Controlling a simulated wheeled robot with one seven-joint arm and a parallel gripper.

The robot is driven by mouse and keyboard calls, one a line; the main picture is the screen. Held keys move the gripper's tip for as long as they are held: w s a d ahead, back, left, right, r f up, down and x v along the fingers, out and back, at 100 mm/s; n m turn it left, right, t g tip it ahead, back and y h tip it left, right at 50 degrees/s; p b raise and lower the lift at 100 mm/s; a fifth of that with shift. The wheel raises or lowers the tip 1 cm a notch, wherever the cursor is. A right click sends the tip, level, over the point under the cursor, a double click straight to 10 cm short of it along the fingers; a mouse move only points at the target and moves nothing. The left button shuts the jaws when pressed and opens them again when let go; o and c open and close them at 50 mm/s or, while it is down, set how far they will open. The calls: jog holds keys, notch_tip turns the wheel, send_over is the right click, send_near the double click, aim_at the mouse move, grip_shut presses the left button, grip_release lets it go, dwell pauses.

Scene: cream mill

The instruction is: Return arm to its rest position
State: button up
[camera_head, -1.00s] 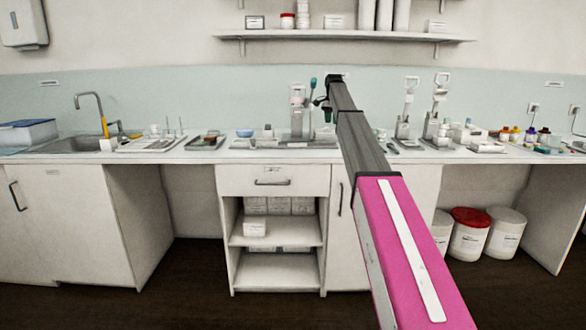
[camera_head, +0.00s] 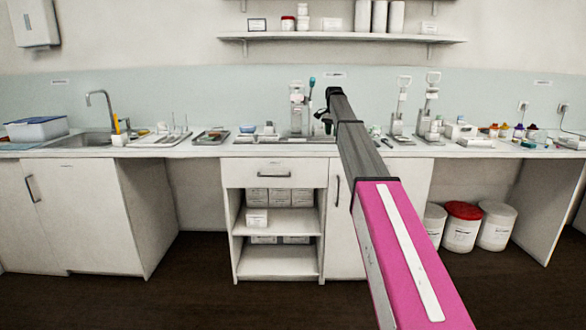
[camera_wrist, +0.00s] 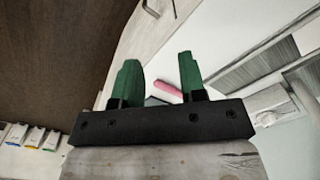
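My arm reaches out over the counter (camera_head: 215,152) in the head view, ending in front of the back wall. My gripper (camera_wrist: 158,58) shows in the wrist view with its two green fingers standing apart. Nothing is clearly held between them. A pink item (camera_wrist: 167,88) shows in the gap, seemingly beyond the fingers; how far off it is, I cannot tell. In the head view the fingers are mostly hidden behind the dark wrist.
A shelf (camera_head: 340,36) hangs above. Tubs (camera_head: 462,227) stand below; the floor (camera_head: 200,290) in front is clear.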

jog(key=s+f+n, duration=0.4)
jog(key=s+f, duration=2.2)
jog(key=f, duration=0.3)
jog(key=s+f+n, duration=0.1)
jog(key=s+f, duration=0.3)
jog(key=s, duration=0.5)
jog(key=s+f+n, duration=0.2)
jog(key=s+f, duration=0.3)
jog(key=s, duration=0.5)
jog(key=s+f+n, duration=0.1)
jog(key=s+f, duration=0.4)
jog(key=s, duration=0.4)
jog(key=shift+s+f+n, duration=0.15)
jog(key=shift+s+n, duration=0.15)
jog(key=shift+s, duration=0.05)
